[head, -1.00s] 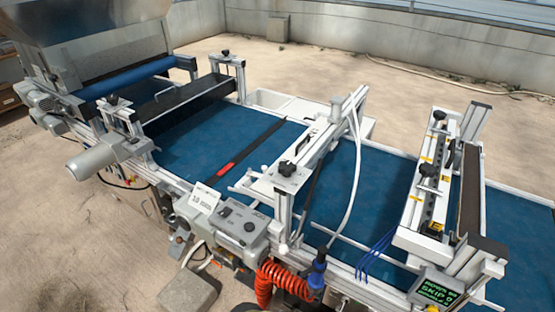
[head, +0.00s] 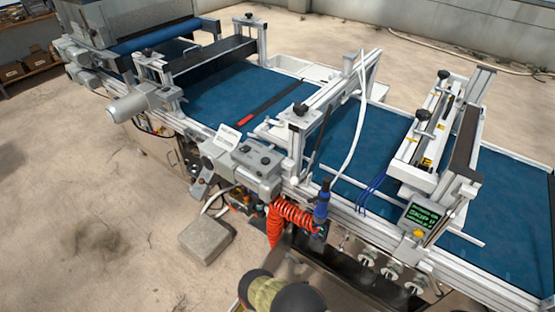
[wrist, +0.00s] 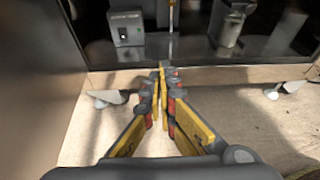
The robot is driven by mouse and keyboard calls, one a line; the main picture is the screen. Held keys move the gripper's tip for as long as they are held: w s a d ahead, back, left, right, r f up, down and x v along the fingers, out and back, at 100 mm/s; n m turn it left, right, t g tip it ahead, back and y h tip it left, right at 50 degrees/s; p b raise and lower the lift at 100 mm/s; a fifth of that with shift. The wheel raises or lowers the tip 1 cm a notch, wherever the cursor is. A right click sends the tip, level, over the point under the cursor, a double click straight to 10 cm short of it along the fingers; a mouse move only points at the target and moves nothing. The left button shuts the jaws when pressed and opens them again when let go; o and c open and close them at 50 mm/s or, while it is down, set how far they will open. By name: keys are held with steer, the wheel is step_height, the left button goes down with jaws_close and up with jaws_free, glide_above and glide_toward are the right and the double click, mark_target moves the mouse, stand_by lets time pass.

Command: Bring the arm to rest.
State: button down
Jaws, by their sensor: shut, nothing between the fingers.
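My gripper (wrist: 162,72) shows in the wrist view with its yellow, grey and red fingers drawn together at the tips. Nothing is held between them. The fingers point over pale floor toward a dark recess. In the head view, a rounded olive and dark part of my arm shows at the bottom edge; the fingers are not visible there.
The seeder's blue belt (head: 225,97) runs across the head view. A control box (head: 256,160), coiled red hose (head: 291,212) and small display (head: 421,217) line its near side. A grey block (head: 206,238) lies on the floor. Open floor (head: 60,190) spreads at left.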

steer(key=s+d+r+m+g+h, duration=0.45)
steer(key=s+d, duration=0.25)
steer(key=s, duration=0.2)
steer(key=s+a+r+m+g+y, duration=0.1)
steer(key=a+r+m+g+y, duration=0.35)
steer(key=r, duration=1.05)
steer(key=s+r+m+g+y, duration=0.15)
steer(key=r+m, duration=0.55)
steer(key=r, duration=0.7)
steer(key=a+r+m+g+y, duration=0.25)
steer(key=r+m+g, duration=0.2)
steer(key=r, duration=1.05)
steer(key=s+d+r+m+t+y, duration=0.1)
steer(key=s+d+r+m+t, duration=0.1)
steer(key=r, duration=0.7)
steer(key=s+d+r+m+t+y, duration=0.2)
steer(key=r+m+t, duration=0.1)
steer(key=r, duration=0.7)
steer(key=s+d+r+m+t+y+p, duration=0.1)
steer(key=s+d+r+m+t, duration=0.2)
steer(key=r, duration=0.7)
steer(key=shift+r+t+y, duration=0.2)
steer(key=shift+t+y, duration=0.2)
steer(key=shift+t, duration=0.3)
